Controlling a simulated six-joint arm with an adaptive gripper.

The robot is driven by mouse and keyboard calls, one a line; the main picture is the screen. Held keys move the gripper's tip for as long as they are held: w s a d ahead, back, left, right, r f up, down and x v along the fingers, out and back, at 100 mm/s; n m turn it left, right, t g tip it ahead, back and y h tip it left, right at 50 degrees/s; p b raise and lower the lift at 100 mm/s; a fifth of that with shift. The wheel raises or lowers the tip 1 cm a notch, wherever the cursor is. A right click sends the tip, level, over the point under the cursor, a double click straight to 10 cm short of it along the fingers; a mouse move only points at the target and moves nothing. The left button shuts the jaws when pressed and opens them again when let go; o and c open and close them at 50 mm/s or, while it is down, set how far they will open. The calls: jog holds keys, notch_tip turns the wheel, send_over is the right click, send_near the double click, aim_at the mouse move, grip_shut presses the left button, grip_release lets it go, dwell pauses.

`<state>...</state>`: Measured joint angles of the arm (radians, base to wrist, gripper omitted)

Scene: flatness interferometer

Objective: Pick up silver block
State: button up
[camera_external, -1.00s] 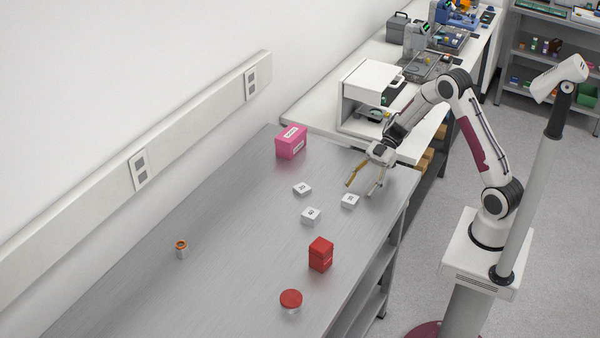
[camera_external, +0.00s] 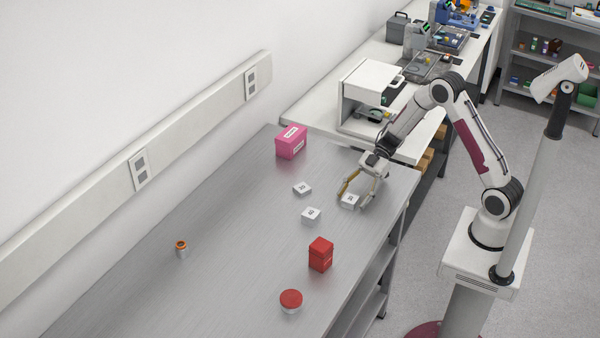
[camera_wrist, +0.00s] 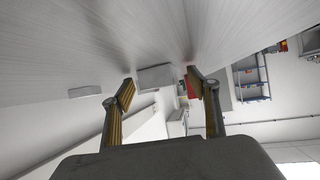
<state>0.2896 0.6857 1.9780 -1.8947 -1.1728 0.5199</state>
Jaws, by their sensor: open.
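Three small silver-white blocks with dark printed labels lie on the grey table: the near-gripper block (camera_external: 349,201), the middle block (camera_external: 311,214) and the left block (camera_external: 302,188). My gripper (camera_external: 353,203) is open and low over the table, with its fingers on either side of the near-gripper block. In the wrist view that block (camera_wrist: 156,76) appears between the open fingertips, with gaps on both sides. Another block (camera_wrist: 85,91) shows to the left there. I cannot tell whether a finger touches the block. The label text is too small to read surely.
A red box (camera_external: 320,255) and a red-lidded round container (camera_external: 291,300) stand toward the front. A pink box (camera_external: 291,142) stands at the back.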

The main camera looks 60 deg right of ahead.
aim_at(353, 196)
jog(key=shift+a+f, duration=0.15)
jog(key=shift+a, duration=0.05)
dwell(0.4)
jog(key=c, duration=1.5)
jog(key=shift+r, duration=5.05)
